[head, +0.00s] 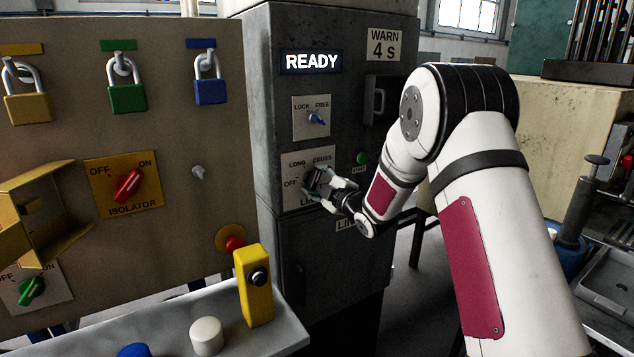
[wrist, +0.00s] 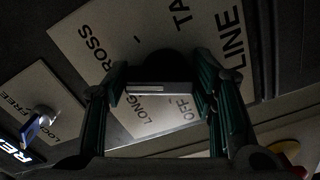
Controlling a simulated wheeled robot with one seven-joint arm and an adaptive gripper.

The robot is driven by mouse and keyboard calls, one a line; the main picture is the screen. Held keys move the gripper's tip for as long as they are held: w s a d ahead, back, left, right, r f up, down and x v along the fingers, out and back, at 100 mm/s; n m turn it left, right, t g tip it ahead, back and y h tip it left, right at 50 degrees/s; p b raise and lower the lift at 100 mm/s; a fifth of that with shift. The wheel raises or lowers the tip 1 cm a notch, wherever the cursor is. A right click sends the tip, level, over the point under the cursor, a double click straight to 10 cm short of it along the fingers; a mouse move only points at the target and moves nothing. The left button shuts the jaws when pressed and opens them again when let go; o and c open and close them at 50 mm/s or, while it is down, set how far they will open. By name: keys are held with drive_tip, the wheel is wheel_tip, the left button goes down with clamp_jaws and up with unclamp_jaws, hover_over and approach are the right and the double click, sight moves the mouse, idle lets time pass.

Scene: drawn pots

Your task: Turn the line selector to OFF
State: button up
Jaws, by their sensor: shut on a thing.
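I cannot tell which word the knob points at.
A READY display (head: 311,62), a LOCK/FREE switch (head: 316,118) with a blue lever and a green button (head: 362,158) are nearby. Left stands a board (head: 190,130) with padlocks, a red isolator knob (head: 128,185) and a red button (head: 234,244). A yellow box (head: 254,290) stands in front.

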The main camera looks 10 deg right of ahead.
drive_tip(key=o, duration=1.1)
drive_tip(key=shift+o, duration=0.2)
drive_tip(key=v, duration=1.2)
drive_tip(key=shift+r, duration=0.1)
